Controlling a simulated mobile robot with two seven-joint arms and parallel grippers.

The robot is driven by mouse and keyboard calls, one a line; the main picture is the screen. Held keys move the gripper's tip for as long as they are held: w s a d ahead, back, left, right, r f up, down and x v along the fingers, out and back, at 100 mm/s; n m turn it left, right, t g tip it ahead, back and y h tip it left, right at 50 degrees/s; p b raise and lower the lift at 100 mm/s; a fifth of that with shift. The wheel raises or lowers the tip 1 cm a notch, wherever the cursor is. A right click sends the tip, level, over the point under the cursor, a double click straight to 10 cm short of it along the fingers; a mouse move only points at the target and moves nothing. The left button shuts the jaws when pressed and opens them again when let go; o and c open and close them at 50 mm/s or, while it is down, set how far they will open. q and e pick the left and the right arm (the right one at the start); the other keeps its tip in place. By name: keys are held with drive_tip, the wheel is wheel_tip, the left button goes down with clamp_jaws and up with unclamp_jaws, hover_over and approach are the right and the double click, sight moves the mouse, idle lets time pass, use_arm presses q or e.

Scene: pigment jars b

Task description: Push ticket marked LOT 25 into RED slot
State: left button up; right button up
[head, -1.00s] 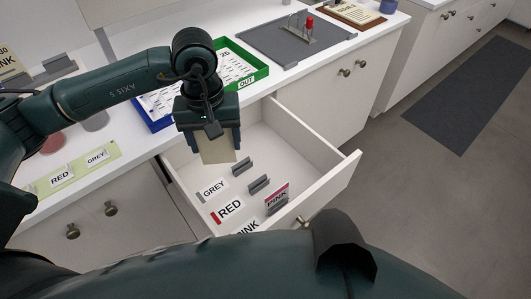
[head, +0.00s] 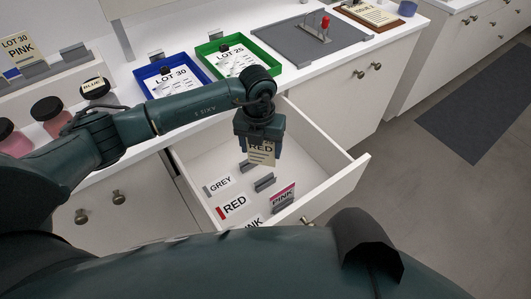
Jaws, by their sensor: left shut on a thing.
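My left gripper (head: 261,146) is shut on a cream ticket (head: 262,158) and holds it upright over the open drawer. The ticket appears above and apart from this holder. My right gripper is not in view.
The drawer (head: 327,186) also has a GREY label (head: 219,185) with a holder (head: 246,167), and a pink ticket (head: 284,195) standing in the front holder. On the counter are a blue tray (head: 141,74) with a LOT 30 sheet and a green tray (head: 268,61) with a LOT 25 sheet.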

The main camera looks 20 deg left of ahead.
sight(266, 164)
use_arm(q)
drive_tip(key=f+n, duration=0.1)
drive_tip(key=n, duration=0.1)
drive_tip(key=f+n, duration=0.1)
drive_tip(key=n, duration=0.1)
drive_tip(key=d+f+n, duration=0.1)
drive_tip(key=n, duration=0.2)
drive_tip(key=shift+w, duration=0.3)
drive_tip(key=shift+f+n, duration=0.25)
drive_tip(key=shift+n, duration=0.45)
drive_tip(key=shift+f+n, duration=0.2)
drive_tip(key=shift+n, duration=0.5)
drive_tip(key=shift+f+b, duration=0.85)
drive_tip(key=shift+f, duration=0.3)
drive_tip(key=shift+f+b, duration=0.6)
drive_tip(key=shift+f, duration=0.3)
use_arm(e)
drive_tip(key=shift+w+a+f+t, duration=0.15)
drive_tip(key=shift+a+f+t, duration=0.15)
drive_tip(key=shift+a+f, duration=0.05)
use_arm(q)
drive_tip(key=shift+f, duration=0.2)
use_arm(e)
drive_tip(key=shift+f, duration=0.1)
